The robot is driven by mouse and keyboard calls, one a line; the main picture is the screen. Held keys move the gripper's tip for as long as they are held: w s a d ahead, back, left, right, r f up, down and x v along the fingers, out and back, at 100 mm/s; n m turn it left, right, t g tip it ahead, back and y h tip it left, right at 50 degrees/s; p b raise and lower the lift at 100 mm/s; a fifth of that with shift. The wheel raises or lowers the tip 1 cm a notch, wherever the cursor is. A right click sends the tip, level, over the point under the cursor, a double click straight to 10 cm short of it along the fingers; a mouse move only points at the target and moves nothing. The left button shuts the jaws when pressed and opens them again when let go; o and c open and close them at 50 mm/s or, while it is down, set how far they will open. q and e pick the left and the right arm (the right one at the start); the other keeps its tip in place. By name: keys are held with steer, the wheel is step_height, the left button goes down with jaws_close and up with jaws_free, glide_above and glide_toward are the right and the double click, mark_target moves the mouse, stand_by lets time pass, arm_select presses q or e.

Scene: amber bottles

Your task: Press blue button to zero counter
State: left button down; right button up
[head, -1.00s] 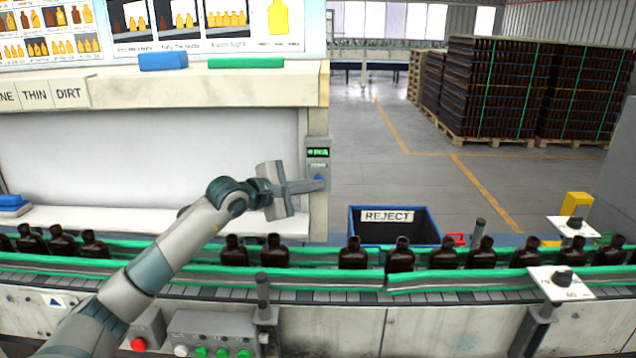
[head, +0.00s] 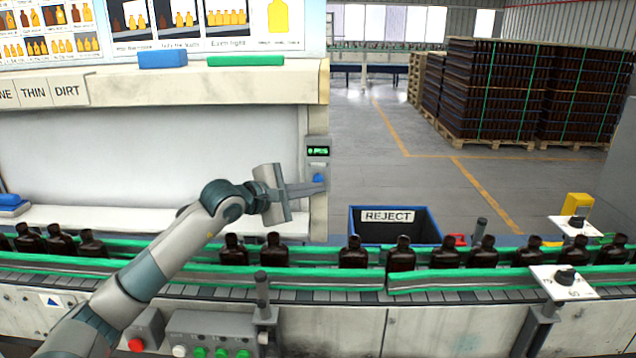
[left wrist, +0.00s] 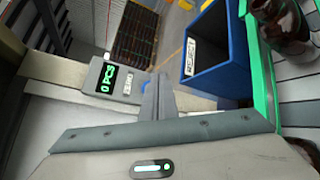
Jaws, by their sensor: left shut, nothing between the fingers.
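The counter (head: 318,152) is a small grey box on the end post of the white booth. Its green display seems to read 0 PCS, and it shows sideways in the left wrist view (left wrist: 106,78). The blue button (head: 319,178) is below the display. My left gripper (head: 321,186) is shut and empty, its fingertips right at the lower edge of the button. I cannot tell whether they touch it. My right gripper is not in view.
A conveyor with green rails (head: 330,255) carries dark bottles (head: 354,252) below my arm. A blue REJECT bin (head: 395,228) stands right of the post. A control box with buttons (head: 212,338) is at the front. Open floor (head: 420,180) lies behind the bin.

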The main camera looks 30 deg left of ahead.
arm_select(q)
steer(key=s+d, duration=0.1)
steer(key=s+d+b, duration=0.1)
steer(key=s, duration=0.1)
steer(key=shift+s, duration=0.2)
stand_by(1.0)
